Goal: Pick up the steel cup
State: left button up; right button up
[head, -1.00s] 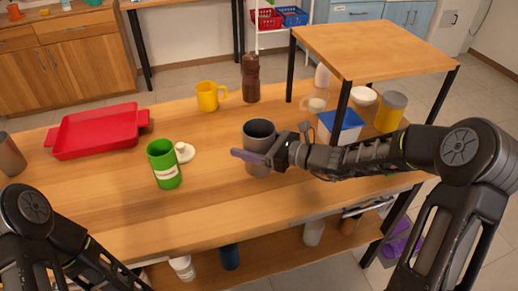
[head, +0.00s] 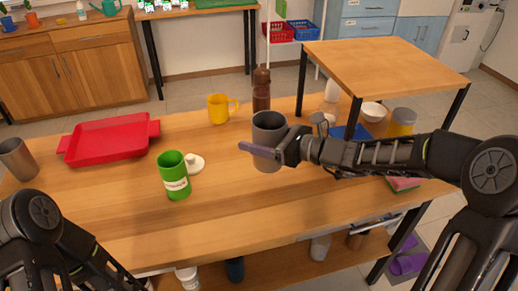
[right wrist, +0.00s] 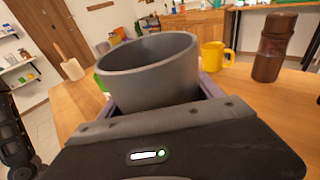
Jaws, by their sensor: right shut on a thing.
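The grey steel cup (head: 268,130) is upright in my right gripper (head: 262,152), held above the middle of the table. One finger shows across the front of the cup; the other is hidden behind it. In the right wrist view the cup (right wrist: 150,75) fills the space between the purple fingers, with its open rim facing up; its base is hidden. A second, similar grey cup (head: 17,160) stands at the table's left edge. My left arm shows at the lower left, but its gripper is out of view.
A yellow mug (head: 218,110) and a brown grinder (head: 261,92) are behind. A red tray (head: 108,140) lies left. A raised shelf (head: 385,65) stands right. The front table (head: 140,225) is clear.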

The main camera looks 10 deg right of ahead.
aim_at(259, 127)
jog(key=shift+r, duration=1.55)
